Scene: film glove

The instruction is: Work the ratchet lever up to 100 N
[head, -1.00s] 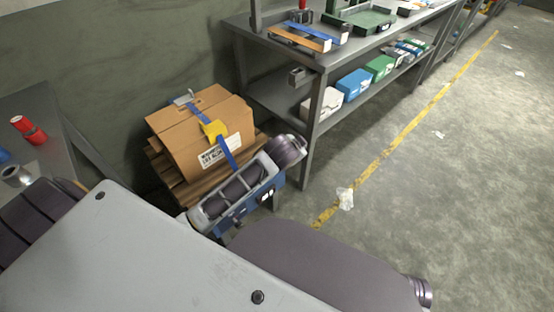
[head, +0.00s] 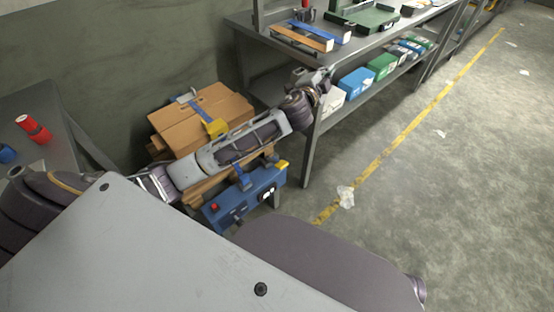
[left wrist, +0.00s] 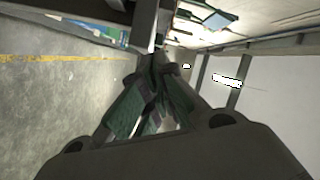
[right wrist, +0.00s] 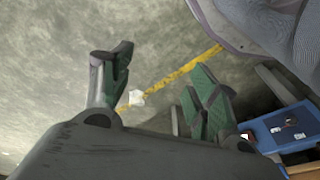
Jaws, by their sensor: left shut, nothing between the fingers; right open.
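A cardboard box (head: 228,104) on a wooden pallet carries a blue strap (head: 205,108), a grey metal buckle (head: 187,95) and a yellow piece (head: 216,128). I cannot tell which part is the ratchet lever. Below it stands a blue unit (head: 225,211) with a red button and a small display; it also shows in the right wrist view (right wrist: 262,131). My left gripper (head: 322,80) is shut and empty by the bench's near corner, right of the box; its fingers show in the left wrist view (left wrist: 155,92). My right gripper (right wrist: 160,78) is open and empty above the floor.
A grey bench (head: 312,143) holds trays on top and several boxes on its lower shelf, close to my left gripper. A side table (head: 62,128) with red cylinders (head: 33,128) stands at left. The floor right of the yellow line (head: 400,140) is mostly clear.

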